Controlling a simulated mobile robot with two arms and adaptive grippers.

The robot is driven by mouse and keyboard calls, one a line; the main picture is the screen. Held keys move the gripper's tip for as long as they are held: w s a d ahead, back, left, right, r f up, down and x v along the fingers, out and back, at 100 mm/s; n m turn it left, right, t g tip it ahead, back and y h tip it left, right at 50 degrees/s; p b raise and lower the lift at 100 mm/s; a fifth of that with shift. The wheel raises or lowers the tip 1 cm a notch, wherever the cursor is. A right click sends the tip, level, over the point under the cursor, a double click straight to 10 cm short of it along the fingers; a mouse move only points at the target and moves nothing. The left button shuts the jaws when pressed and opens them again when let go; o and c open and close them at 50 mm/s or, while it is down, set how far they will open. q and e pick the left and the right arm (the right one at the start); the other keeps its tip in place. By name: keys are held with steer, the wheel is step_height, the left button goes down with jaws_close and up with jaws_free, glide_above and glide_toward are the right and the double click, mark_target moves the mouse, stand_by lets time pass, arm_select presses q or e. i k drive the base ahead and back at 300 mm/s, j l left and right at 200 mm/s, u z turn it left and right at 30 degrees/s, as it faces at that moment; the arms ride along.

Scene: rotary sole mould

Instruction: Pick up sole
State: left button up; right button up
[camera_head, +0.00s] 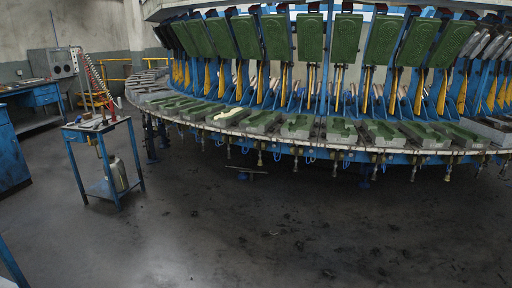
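A pale cream sole (231,114) lies in one of the open moulds on the rotary table (330,149), left of the picture's middle. It is small at this distance, and its fine outline is hard to tell. The neighbouring lower moulds (299,126) show green cavities in grey blocks. Green upper mould plates (310,38) stand tilted up behind them. Neither of my grippers is in view.
A small blue trolley (103,128) with a coiled hose stands on the left, with a canister on its lower shelf. A blue workbench (40,95) is at the far left. The dark floor (270,230) in front of the rotary table is open.

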mark_target(233, 111)
steer(key=i, duration=2.1)
